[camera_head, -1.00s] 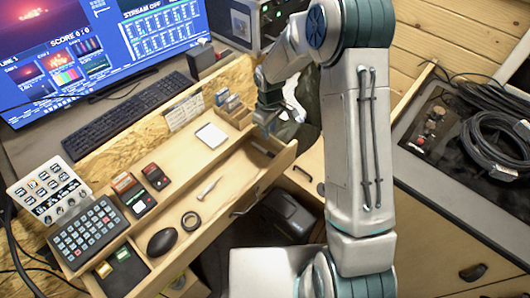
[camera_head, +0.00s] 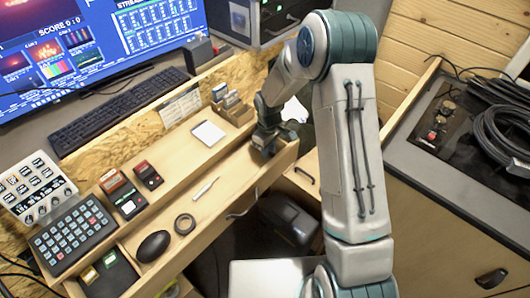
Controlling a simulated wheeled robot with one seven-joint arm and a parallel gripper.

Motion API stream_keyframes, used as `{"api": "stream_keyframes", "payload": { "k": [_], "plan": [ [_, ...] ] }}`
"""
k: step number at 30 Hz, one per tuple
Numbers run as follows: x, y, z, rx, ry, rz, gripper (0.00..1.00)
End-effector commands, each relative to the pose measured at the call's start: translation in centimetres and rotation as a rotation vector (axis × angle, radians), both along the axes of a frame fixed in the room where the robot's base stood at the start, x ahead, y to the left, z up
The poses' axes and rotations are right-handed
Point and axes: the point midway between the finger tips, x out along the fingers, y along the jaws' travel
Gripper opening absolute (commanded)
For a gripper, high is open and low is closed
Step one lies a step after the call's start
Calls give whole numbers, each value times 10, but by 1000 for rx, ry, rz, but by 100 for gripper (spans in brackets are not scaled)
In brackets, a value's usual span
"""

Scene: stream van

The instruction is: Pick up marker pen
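A white notepad (camera_head: 208,133), card boxes (camera_head: 231,104) and a keypad (camera_head: 72,234) are on the desk. A keyboard (camera_head: 118,112) lies before the monitor (camera_head: 100,50).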

Motion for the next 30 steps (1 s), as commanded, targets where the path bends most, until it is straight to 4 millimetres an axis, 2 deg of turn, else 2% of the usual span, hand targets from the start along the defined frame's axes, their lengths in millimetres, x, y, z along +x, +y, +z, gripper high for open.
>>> {"api": "stream_keyframes", "payload": {
  "k": [3,6,19,23,29,30],
  "plan": [
    [0,0,1,0,0,0,22],
    [0,0,1,0,0,0,0],
    [0,0,5,0,0,-1,0],
    [1,0,14,-1,-2,-1,0],
    [1,0,38,0,-3,0,0],
    [-7,8,36,-1,1,5,0]
  ]
}}
